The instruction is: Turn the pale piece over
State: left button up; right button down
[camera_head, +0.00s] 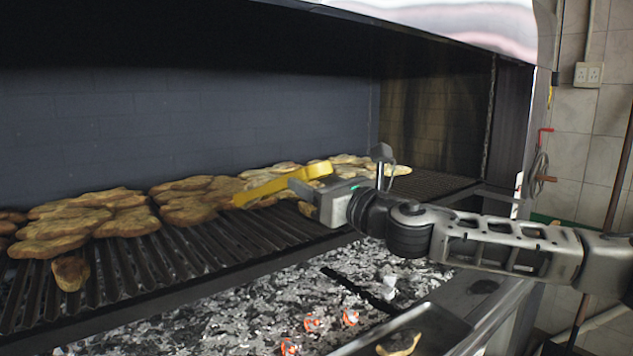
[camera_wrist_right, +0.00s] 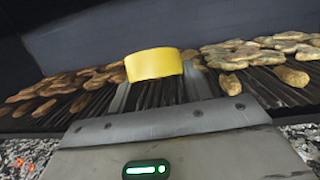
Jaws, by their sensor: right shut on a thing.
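My right gripper (camera_head: 312,184) is shut on a yellow tool (camera_head: 262,190) and holds it over the grill (camera_head: 215,243), in front of the meat pieces. The yellow tool (camera_wrist_right: 153,64) also shows in the right wrist view, between the grey fingers; its far end is hidden there. Several browned and paler pieces (camera_head: 85,215) lie on the bars. One light piece (camera_head: 398,170) lies at the far right end of the row. I cannot tell which one is the pale piece. My left gripper is not in view.
Ash and glowing coals (camera_head: 220,320) lie below the front of the grill. A metal tray (camera_head: 437,328) with a piece of food is at the bottom. The dark back wall (camera_head: 180,120) and the hood close in the grill. Bars between the pieces and the front edge are mostly clear.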

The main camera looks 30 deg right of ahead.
jog(key=f+b, duration=0.1)
jog(key=f, duration=0.1)
jog(key=w+f+b, duration=0.1)
jog(key=f+b, duration=0.1)
jog(key=shift+a+f, duration=0.1)
jog(key=shift+f, duration=0.2)
jog(key=c, duration=1.1)
grip_release()
jog(key=shift+s, duration=0.1)
jog(key=shift+c, duration=0.8)
jog(key=shift+a, duration=0.1)
